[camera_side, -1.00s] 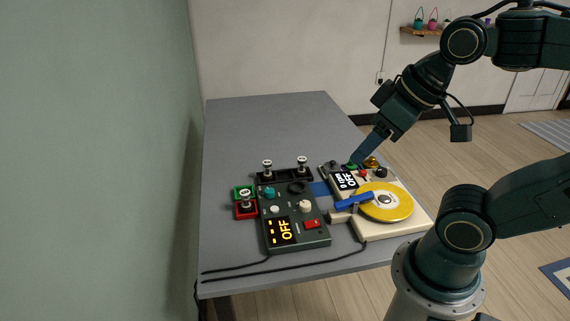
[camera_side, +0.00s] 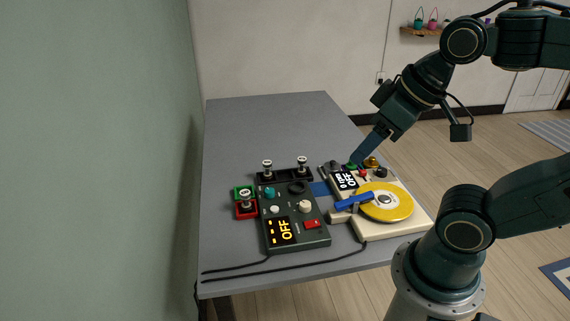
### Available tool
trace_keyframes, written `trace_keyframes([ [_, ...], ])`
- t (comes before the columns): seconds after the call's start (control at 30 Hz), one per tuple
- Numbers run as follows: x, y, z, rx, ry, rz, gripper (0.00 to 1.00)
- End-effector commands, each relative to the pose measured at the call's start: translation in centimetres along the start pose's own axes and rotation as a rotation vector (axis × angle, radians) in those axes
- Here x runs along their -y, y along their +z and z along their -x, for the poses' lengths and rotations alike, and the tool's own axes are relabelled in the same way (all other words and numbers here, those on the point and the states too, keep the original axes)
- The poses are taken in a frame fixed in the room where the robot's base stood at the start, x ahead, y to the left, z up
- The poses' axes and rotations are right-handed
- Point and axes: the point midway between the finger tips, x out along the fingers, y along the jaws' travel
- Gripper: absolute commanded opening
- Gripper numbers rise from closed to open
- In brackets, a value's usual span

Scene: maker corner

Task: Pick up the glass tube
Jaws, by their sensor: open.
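Several small upright pieces with clear-looking bodies and dark and silver ends could be glass tubes; they are too small to be sure. One (camera_side: 267,167) stands at the left of a black rack (camera_side: 285,176), and another (camera_side: 302,164) at its right. A third (camera_side: 246,199) stands over the red and green holders. My gripper (camera_side: 361,156) points down and left above the back of a cream device (camera_side: 392,229), right of the rack and apart from the pieces. It is open and looks empty; its fingers overlap from this side.
A dark control box (camera_side: 317,240) with knobs and an orange OFF display stands in front of the rack. The cream device carries a yellow disc (camera_side: 402,204) and a blue bar (camera_side: 352,202). Black cables run along the front left. The back of the grey table (camera_side: 265,120) is clear.

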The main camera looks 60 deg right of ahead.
Motion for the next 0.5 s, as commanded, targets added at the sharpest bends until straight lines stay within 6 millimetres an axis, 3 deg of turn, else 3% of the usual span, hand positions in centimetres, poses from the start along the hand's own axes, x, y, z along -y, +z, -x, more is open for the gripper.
trace_keyframes([
  [0.27, -0.1, -0.3, 0.0, 0.003, 0.002, -0.012, 0.55],
  [0.5, -0.8, -2.6, -0.2, 0.033, 0.018, -0.104, 0.55],
])
